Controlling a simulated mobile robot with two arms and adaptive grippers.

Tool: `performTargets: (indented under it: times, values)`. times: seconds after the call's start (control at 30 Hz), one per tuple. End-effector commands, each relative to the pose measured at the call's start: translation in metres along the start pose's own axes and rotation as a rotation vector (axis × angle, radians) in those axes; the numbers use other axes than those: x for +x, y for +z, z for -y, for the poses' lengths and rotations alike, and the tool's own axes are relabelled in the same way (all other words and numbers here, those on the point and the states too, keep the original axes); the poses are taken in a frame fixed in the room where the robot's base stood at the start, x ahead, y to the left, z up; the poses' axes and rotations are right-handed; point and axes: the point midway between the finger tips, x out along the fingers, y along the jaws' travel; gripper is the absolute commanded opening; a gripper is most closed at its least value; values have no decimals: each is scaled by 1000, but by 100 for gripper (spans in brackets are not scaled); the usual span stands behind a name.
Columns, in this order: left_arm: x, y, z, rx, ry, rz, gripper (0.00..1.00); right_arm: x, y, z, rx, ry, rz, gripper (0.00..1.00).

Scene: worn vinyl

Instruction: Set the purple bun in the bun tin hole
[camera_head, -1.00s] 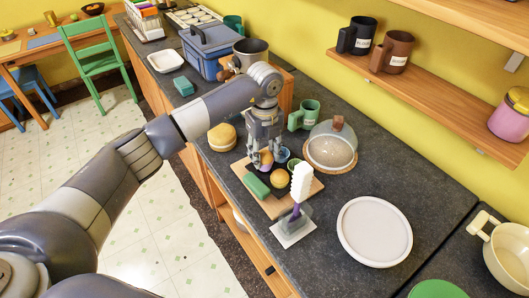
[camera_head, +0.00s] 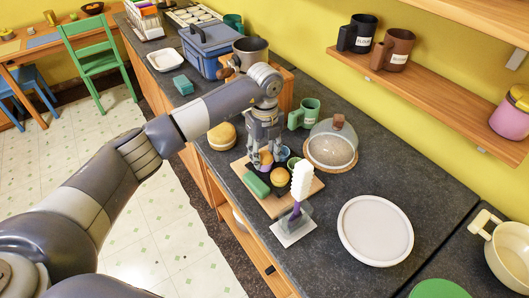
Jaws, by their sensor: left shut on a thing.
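My left gripper (camera_head: 265,160) points down over the wooden board (camera_head: 308,190), its fingers shut on the purple bun (camera_head: 266,158), which is small and mostly hidden between them. The dark bun tin (camera_head: 268,173) lies on the board below and around the fingertips, largely hidden by the gripper. Another bun with a golden top (camera_head: 280,178) sits in the tin, just right of and nearer than the fingers. I cannot tell whether the held bun touches the tin. My right gripper is not in view.
A green block (camera_head: 256,184) lies on the board's near left. A white brush with a purple handle (camera_head: 301,182) stands in front. A glass dome (camera_head: 333,140) and green mug (camera_head: 304,114) stand close behind right. A white plate (camera_head: 375,230) is further right; counter between is clear.

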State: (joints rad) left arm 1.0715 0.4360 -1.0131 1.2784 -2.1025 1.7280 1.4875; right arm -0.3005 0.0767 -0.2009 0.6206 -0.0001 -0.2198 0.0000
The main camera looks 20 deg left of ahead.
Motion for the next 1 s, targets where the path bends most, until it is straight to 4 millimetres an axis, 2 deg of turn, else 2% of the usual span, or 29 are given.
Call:
performTargets:
  times: [1.0]
  values:
    - [14, 0, 0, 0, 1, 0, 22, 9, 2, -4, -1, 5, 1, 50]
